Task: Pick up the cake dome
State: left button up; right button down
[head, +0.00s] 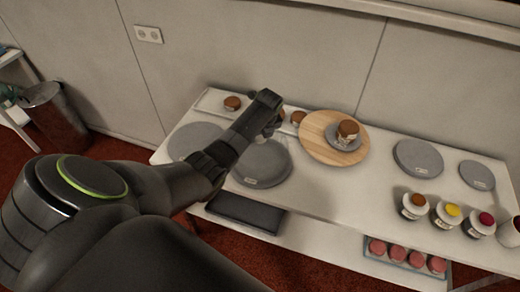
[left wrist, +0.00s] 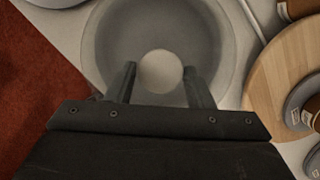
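The cake dome (left wrist: 212,40) shows in the left wrist view as a round, grey, see-through shape with a pale round knob (left wrist: 160,72) at its middle. My left gripper (left wrist: 161,71) is open, with one finger on each side of the knob. Gaps show between the fingers and the knob; I cannot tell the height between them. In the head view my left gripper (head: 270,128) hangs over the table beside a grey round turntable (head: 262,166). The dome's outline is not clear there, and my arm hides part of that area. My right gripper is not in view.
A wooden board (head: 318,150) with a small cake on a grey stand is close on the right. More grey discs (head: 418,158) and several jars (head: 445,213) stand farther right. A pale tray (head: 212,101) lies behind. The wall backs the white table (head: 345,190).

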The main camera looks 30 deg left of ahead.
pick_arm(q)
jog(key=c, duration=0.9)
jog(key=shift+r, duration=0.1)
jog(key=shift+c, duration=0.2)
